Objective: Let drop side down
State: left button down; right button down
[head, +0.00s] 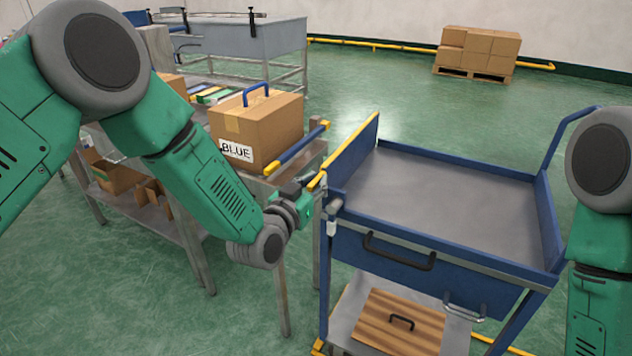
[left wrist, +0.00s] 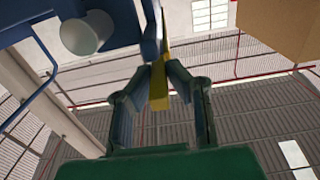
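The blue cart (head: 450,205) has a grey top tray. Its drop side (head: 352,158), a blue panel with a yellow top edge, stands raised along the cart's left. My left gripper (head: 312,192) is at the near end of this panel. In the left wrist view, the fingers of the left gripper (left wrist: 165,70) close in on both sides of the yellow edge of the drop side (left wrist: 158,92) and appear shut on it. A small grey fitting (head: 333,206) is at the cart's near left corner. My right arm shows at the right edge; its gripper is out of view.
A metal table (head: 195,240) stands left of the cart, with a cardboard box (head: 262,125) marked BLUE on it. A blue bar with yellow ends (head: 298,150) runs along its cart-facing edge, leaving a narrow gap. The cart's tray is empty.

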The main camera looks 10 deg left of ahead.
pick_arm(q)
jog(key=w+a+f+n+b, duration=0.4)
jog(key=a+f+n+b, duration=0.6)
jog(key=n, duration=0.6)
jog(key=shift+w+a+f+b, duration=0.2)
jog(key=shift+a+b, duration=0.25)
jog(key=shift+a, duration=0.3)
jog(key=shift+s+f, duration=0.1)
dwell(0.3)
jog(key=c, duration=1.6)
grip_release()
jog(key=shift+o, duration=0.2)
